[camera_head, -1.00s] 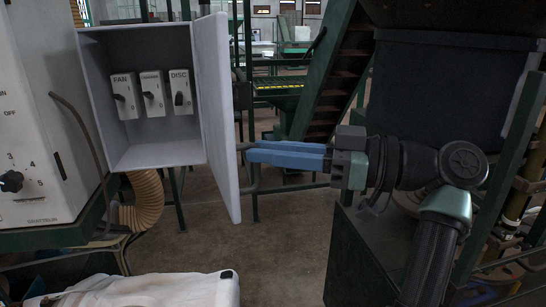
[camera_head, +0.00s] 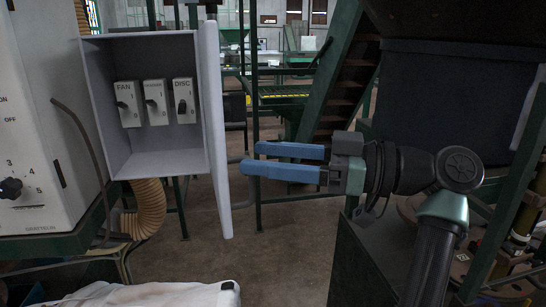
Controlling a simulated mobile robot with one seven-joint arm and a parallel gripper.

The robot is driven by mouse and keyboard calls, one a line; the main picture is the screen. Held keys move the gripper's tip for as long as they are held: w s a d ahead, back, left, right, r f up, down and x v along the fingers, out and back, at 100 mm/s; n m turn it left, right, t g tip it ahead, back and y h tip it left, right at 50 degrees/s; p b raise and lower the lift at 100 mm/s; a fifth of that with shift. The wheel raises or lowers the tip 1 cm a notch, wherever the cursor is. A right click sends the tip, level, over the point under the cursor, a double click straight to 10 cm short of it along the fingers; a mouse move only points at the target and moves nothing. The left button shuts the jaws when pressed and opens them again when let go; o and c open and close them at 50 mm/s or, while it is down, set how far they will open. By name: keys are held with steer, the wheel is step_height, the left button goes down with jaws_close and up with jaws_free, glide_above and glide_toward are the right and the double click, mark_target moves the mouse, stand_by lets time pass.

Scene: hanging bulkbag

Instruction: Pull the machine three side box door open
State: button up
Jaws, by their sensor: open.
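The side box (camera_head: 155,155) is a grey open-fronted box at the left. It holds three switch plates (camera_head: 156,102), two of them readable as FAN and DISC. Its door (camera_head: 214,125) stands open at the box's right edge, seen almost edge-on.
A white control panel (camera_head: 25,150) with a black knob stands at the far left. A ribbed tan hose (camera_head: 150,210) hangs below the box. A white sack (camera_head: 150,295) lies at the bottom. Green frames and stairs (camera_head: 335,75) stand behind. Bare floor (camera_head: 270,250) shows below the door.

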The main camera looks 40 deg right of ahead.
steer(key=shift+w+d+f, duration=0.1)
steer(key=shift+d, duration=0.15)
stand_by(0.3)
steer(key=b+v, duration=0.2)
steer(key=v, duration=1.1)
stand_by(0.3)
